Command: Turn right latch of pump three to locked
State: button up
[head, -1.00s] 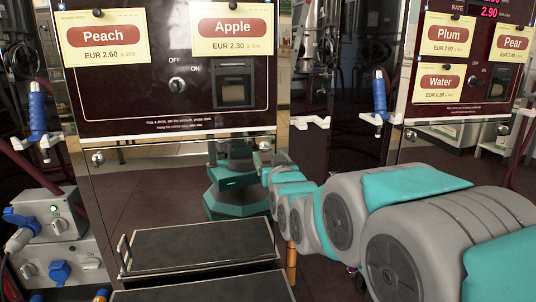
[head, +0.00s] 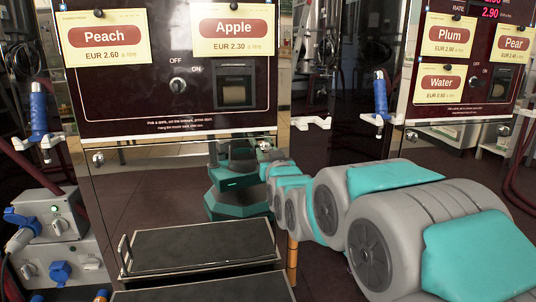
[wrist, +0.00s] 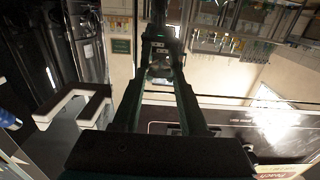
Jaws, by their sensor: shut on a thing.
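The pump (head: 150,110) with Peach and Apple labels stands in front of me; I see no pump number on it. A small round left latch (head: 98,159) shows at the upper left of its shiny lower panel (head: 145,200). My gripper (head: 264,147) is at the upper right edge of that panel, small and partly hidden by my arm. In the wrist view my gripper (wrist: 161,60) has its fingers closed on a small metal piece (wrist: 160,69), which looks like the right latch. Its turn angle is too small to read.
A second pump (head: 460,100) with Plum, Pear and Water labels stands at the right. Blue nozzles (head: 380,98) hang on white holders between and beside the pumps. A step (head: 200,245) stands below the panel. Grey socket boxes (head: 50,215) are at the lower left.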

grip_shut()
jog(key=shift+m, duration=0.3)
jog(key=m, duration=0.2)
jog(key=shift+m+b, duration=0.35)
jog(key=shift+m, duration=0.05)
jog(key=m, duration=0.4)
jog(key=shift+a+r, duration=0.1)
jog(key=m, duration=0.5)
jog(key=shift+m, duration=0.4)
jog(key=shift+m+b, duration=0.3)
jog(key=shift+m, duration=2)
